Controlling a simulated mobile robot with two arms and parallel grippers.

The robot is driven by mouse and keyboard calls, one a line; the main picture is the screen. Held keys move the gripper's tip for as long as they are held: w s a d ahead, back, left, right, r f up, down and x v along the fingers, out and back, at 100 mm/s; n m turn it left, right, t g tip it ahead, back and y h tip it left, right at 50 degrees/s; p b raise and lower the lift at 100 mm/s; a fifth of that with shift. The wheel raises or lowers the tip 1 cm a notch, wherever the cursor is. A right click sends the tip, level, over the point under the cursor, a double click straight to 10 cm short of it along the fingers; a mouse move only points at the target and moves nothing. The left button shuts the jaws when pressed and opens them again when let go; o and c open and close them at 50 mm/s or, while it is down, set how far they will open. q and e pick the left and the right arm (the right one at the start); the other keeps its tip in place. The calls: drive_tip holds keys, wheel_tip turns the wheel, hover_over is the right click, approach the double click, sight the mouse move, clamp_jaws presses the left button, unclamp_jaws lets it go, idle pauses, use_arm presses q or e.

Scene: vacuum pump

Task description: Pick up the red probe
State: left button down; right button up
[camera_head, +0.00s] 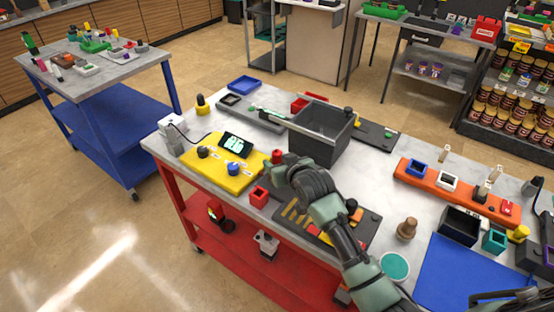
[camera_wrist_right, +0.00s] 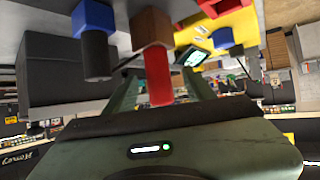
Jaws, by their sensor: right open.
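The red probe (camera_head: 277,156) stands upright, its top showing beside my right gripper in the head view. In the right wrist view, which is upside down, the red probe (camera_wrist_right: 159,76) rises from a brown block (camera_wrist_right: 151,27) and sits between the two fingers. My right gripper (camera_head: 273,167) is open over the table near the yellow board; it also shows in the wrist view (camera_wrist_right: 160,88), with gaps between the fingers and the probe. The probe's lower part and the block are hidden by the gripper in the head view. My left gripper is not in view.
The yellow board (camera_head: 219,178) holds a meter (camera_head: 235,143) and plugs, left of the gripper. A red block (camera_head: 259,196) sits just in front. A grey bin (camera_head: 321,130) stands behind. In the wrist view, a blue block with a dark cylinder (camera_wrist_right: 95,55) is close to the probe.

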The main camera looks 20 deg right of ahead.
drive_tip(key=p+x, duration=0.1)
drive_tip(key=x, duration=0.3)
drive_tip(key=shift+w+d+r, duration=0.1)
drive_tip(key=shift+r, duration=0.05)
drive_tip(key=shift+w, duration=0.3)
drive_tip(key=shift+w+f, duration=0.1)
drive_tip(key=shift+f, duration=0.15)
clamp_jaws()
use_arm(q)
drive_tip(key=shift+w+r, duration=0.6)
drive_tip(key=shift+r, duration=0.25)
